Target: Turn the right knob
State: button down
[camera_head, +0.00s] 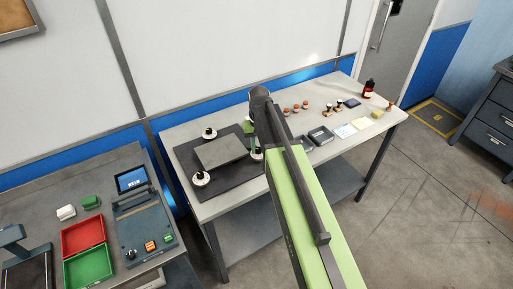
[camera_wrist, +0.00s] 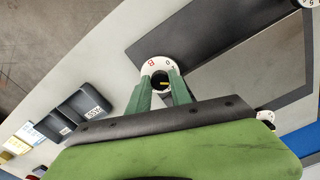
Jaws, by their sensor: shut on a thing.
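The right knob is black with a yellow line, on a white dial with red and black marks; in the wrist view, the knob (camera_wrist: 161,79) sits between my gripper's two green fingers. My gripper (camera_wrist: 162,86) is shut on it. In the head view, the knob's white dial (camera_head: 257,155) shows at the right of the dark mat (camera_head: 185,160), partly hidden by my gripper (camera_head: 252,146). A grey plate (camera_head: 220,151) lies on the mat. Other knobs stand at the back (camera_head: 209,132) and front left (camera_head: 200,178).
Dark trays (camera_head: 320,135) and yellow and white pads (camera_head: 345,130) lie right of the mat. Small brown-topped items (camera_head: 296,108) and a dark red bottle (camera_head: 369,88) stand farther back. A separate bench with a red box (camera_head: 83,236) is at left.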

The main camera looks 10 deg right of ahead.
aim_at(258, 149)
jog(key=shift+m, duration=2.2)
jog(key=c, duration=1.2)
grip_release()
jog(key=shift+o, duration=0.2)
jog(key=shift+r, duration=0.1)
jog(key=shift+r+p, duration=0.25)
jog(key=shift+p, duration=0.1)
notch_tip(258, 149, up, 17)
jog(key=p, duration=1.6)
jog(key=shift+f+p, duration=0.15)
jog(key=shift+p, duration=0.2)
